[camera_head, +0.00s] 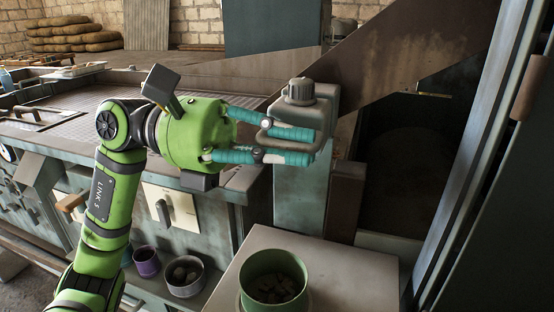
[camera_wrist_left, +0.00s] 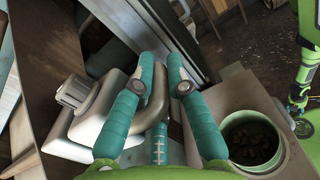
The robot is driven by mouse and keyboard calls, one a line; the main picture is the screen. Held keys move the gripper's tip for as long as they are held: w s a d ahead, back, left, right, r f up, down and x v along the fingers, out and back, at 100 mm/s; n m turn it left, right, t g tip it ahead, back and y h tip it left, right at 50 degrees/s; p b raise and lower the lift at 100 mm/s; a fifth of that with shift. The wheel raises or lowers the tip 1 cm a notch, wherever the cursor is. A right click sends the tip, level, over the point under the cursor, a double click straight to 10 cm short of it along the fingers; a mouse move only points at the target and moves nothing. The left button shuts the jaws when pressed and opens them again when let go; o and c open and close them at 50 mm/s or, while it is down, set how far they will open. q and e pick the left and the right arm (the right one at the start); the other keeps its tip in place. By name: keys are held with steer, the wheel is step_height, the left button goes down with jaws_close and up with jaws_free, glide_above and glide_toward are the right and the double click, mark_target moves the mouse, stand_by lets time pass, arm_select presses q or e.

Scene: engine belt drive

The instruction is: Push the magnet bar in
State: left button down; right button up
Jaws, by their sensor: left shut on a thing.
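A grey metal housing with a round knob (camera_head: 300,91) stands on top of a grey-green post. A bent bar handle (camera_head: 265,138), which I take to be the magnet bar's, sticks out of its left side. My left gripper (camera_head: 300,146) comes from the left, its teal fingers shut on this handle. In the left wrist view the curved handle (camera_wrist_left: 152,110) runs between the fingers, beside the housing (camera_wrist_left: 94,122). The bar's inside part is hidden in the housing. My right arm shows at the right edge of the wrist view; its gripper is too small to read.
A green pot of dark lumps (camera_head: 273,282) stands on a pale ledge (camera_head: 335,258) in front of the post. A slanted brown metal chute (camera_head: 400,45) rises behind. A purple pot (camera_head: 146,262) and a grey bowl (camera_head: 186,277) sit low at left. A workbench is behind my left arm.

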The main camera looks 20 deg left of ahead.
arm_select(q)
steer(key=shift+w, duration=0.25)
steer(key=shift+s, duration=0.1)
steer(key=c, duration=1.2)
jaws_free()
steer(key=shift+c, duration=0.2)
steer(key=shift+w, duration=0.2)
steer(key=shift+s, duration=0.1)
steer(key=a, duration=1.2)
steer(key=shift+w, duration=0.2)
